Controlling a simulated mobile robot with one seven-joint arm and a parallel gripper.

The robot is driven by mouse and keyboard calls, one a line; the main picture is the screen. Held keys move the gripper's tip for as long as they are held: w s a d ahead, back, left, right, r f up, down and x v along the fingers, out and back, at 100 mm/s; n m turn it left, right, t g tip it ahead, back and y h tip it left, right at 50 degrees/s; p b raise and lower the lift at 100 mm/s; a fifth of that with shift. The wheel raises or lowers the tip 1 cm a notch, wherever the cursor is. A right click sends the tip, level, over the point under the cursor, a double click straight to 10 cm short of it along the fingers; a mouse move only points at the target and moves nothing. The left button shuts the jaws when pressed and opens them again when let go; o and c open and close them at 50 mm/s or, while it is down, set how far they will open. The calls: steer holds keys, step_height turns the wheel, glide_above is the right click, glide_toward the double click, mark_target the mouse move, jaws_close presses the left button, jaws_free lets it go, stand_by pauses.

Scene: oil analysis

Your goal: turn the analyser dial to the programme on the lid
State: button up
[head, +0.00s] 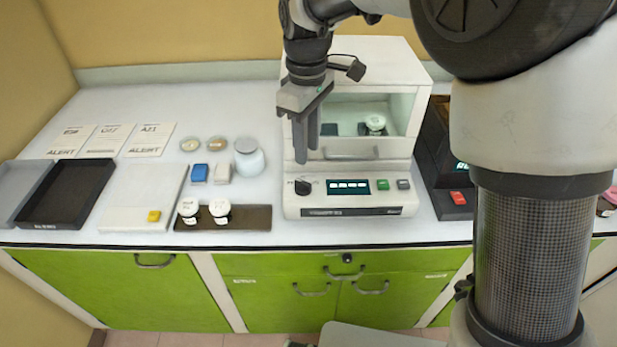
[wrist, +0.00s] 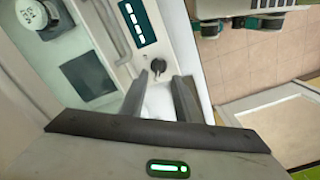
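The white analyser (head: 360,205) stands on the bench. Its black dial (head: 303,187) is at the left of the front panel, beside a lit display (head: 348,186) too small to read. My gripper (head: 307,155) hangs just above the dial, fingers pointing down. In the wrist view the dial (wrist: 157,67) appears just beyond and between the fingertips of my open gripper (wrist: 160,78), with nothing visibly held. I cannot tell whether the fingers touch it. A jar with a white, marked lid (head: 375,121) sits inside the windowed chamber; the lid also shows in the wrist view (wrist: 32,14).
Green (head: 383,185) and grey (head: 403,184) buttons are right of the display. Two lidded jars stand on a brown tray (head: 257,216) to the left. A larger jar (head: 249,160) stands behind them. A dark device with a red button (head: 458,198) is close on the right.

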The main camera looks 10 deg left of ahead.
mark_target(308, 184)
step_height(308, 184, down, 10)
steer(key=shift+f+b, duration=0.15)
steer(key=shift+b, duration=0.3)
jaws_close()
